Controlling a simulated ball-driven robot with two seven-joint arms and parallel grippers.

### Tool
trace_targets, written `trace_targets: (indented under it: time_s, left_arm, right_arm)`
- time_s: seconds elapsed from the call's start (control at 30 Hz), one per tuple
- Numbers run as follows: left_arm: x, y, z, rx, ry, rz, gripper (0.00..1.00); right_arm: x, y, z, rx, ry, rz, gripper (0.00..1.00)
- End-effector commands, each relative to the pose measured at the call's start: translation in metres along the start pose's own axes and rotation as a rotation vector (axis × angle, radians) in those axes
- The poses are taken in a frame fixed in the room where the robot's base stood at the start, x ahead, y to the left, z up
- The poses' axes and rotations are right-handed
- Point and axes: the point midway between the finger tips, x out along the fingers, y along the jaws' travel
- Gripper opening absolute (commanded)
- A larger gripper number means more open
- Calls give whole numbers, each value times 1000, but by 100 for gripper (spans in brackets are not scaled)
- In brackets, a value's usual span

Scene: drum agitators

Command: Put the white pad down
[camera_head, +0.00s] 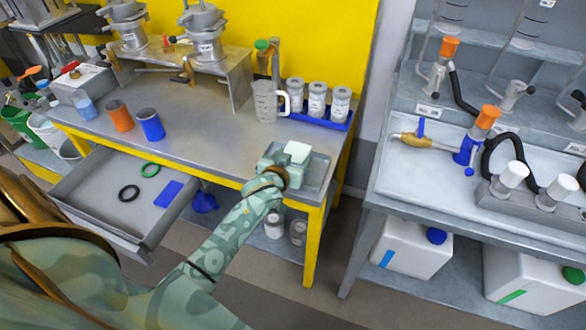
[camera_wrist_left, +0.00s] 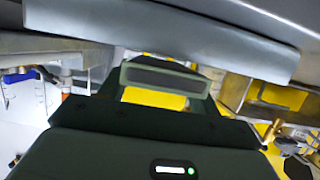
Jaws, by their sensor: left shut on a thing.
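The white pad (camera_head: 298,149) shows at the end of my left arm in the head view, above the right end of the grey bench. My left gripper (camera_head: 286,158) is shut on it. In the left wrist view the gripper's dark body fills the middle, and I cannot make out the pad. My right gripper is not in view.
A clear jug (camera_head: 266,102) and a blue tray (camera_head: 324,117) with white-lidded jars stand behind the gripper. Orange (camera_head: 119,116) and blue (camera_head: 150,125) cups stand further left. An open drawer (camera_head: 98,187) juts out at the left front. The bench's middle is clear.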

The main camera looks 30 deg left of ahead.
Motion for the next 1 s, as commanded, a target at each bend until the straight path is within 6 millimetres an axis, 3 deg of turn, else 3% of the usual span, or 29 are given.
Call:
trace_targets:
  time_s: [0.03,0.13,0.5,0.53,0.6,0.93,1.0]
  left_arm:
    - [5,0,17,1,-7,0,38]
    - [10,0,31,1,-7,0,38]
    - [10,0,32,0,-4,0,38]
    - [10,0,32,1,-4,0,68]
    - [9,0,31,1,-3,0,84]
    - [8,0,26,1,-1,1,84]
    - [-1,0,27,-1,-3,1,84]
  right_arm:
    - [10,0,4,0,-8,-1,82]
    - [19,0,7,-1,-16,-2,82]
    - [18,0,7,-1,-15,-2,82]
    - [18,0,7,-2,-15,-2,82]
    - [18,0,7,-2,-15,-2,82]
    - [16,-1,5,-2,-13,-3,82]
    - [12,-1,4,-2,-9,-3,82]
